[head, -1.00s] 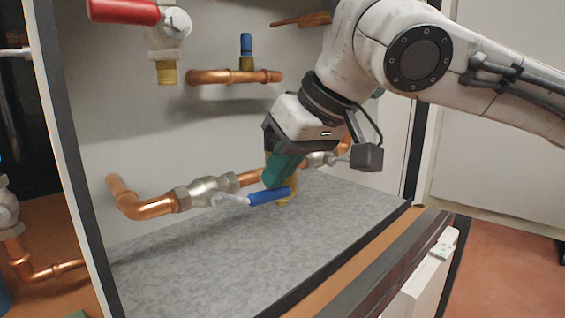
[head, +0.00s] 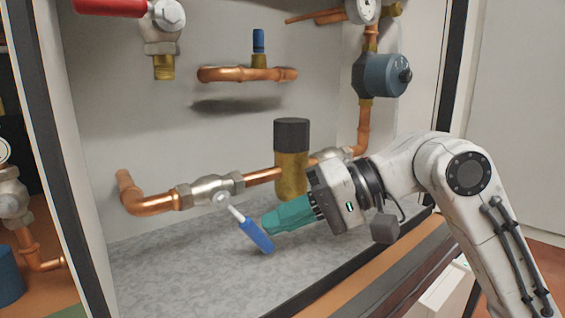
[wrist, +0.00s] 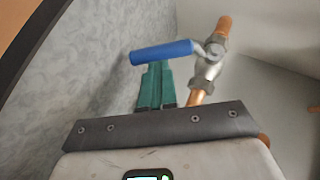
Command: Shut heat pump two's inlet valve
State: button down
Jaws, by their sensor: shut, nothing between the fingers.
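A valve (head: 211,189) with a blue lever handle (head: 256,236) sits on the lower copper pipe inside the cabinet. The lever slants down and right, away from the pipe line. My gripper (head: 266,223) has teal fingers, shut and empty. Their tips are at the lever's right side, touching or very close. In the wrist view, the blue handle (wrist: 163,52) crosses just beyond the tips of my gripper (wrist: 156,66), with the valve body (wrist: 207,70) to the right. No label shows which valve is the inlet.
A brass fitting with a dark cap (head: 291,160) stands just behind my gripper. A red-handled valve (head: 161,30) is at upper left, and a blue-grey pump (head: 381,75) at upper right. The grey cabinet floor (head: 165,275) is clear. The cabinet's front edge runs below my arm.

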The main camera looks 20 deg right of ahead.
jog(key=a+f+y, duration=0.1)
jog(key=f+m+y, duration=0.1)
jog(key=y, duration=0.1)
jog(key=shift+s+a+f+p, duration=0.1)
jog(key=shift+s+a+p, duration=0.2)
jog(key=shift+a, duration=0.1)
jog(key=shift+s+a+f+p, duration=0.2)
jog(key=shift+a+f, duration=0.1)
jog(key=shift+a, duration=0.1)
jog(key=shift+s+a+f+p, duration=0.1)
jog(key=shift+a+f+p, duration=0.05)
jog(key=shift+a+f, duration=0.2)
jog(key=shift+a, duration=0.15)
